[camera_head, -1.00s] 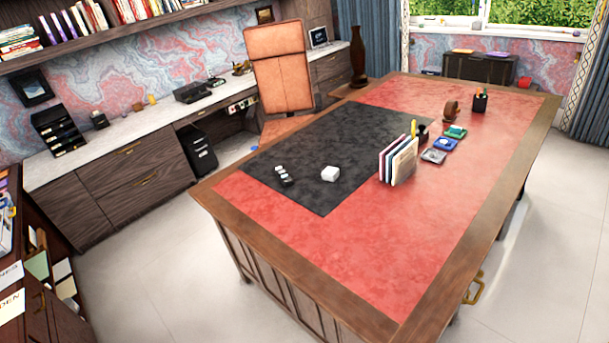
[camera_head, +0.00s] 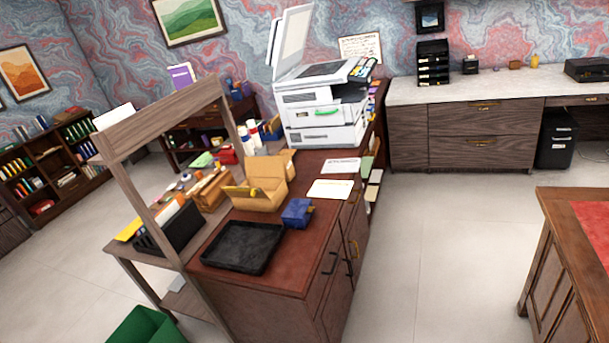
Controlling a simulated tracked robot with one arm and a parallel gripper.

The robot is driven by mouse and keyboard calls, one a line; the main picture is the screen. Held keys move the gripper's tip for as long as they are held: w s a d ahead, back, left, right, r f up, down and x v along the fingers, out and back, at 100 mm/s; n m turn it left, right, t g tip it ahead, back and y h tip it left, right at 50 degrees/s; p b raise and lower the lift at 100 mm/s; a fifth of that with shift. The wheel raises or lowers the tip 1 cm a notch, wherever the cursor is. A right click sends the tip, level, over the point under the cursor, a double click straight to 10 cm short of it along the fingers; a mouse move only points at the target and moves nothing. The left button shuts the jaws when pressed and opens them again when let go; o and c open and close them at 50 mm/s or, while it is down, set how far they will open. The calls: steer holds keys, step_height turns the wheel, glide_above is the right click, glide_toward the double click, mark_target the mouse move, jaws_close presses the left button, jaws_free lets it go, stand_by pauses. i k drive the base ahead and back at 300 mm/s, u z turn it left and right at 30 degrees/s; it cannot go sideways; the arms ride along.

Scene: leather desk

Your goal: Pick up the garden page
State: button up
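Two white pages lie flat on the reddish-brown top of the cabinet in the middle of the view. The nearer page (camera_head: 330,189) lies close to the cabinet's right edge, and the farther page (camera_head: 341,165) lies behind it, toward the printer. Their writing is too small to read now. Earlier, the nearer page at the left edge showed letters ending in "DEN", which fits the garden page. My gripper is not in view.
A printer (camera_head: 322,112), an open cardboard box (camera_head: 262,180), a blue object (camera_head: 297,212) and a black tray (camera_head: 240,246) share the cabinet top. A wooden frame (camera_head: 150,190) stands at its left. Clear floor (camera_head: 440,240) lies between the cabinet and the desk (camera_head: 570,260).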

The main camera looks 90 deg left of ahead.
mark_target(330, 188)
steer(key=u, duration=2.35)
steer(key=i, duration=1.7)
steer(key=z, duration=0.05)
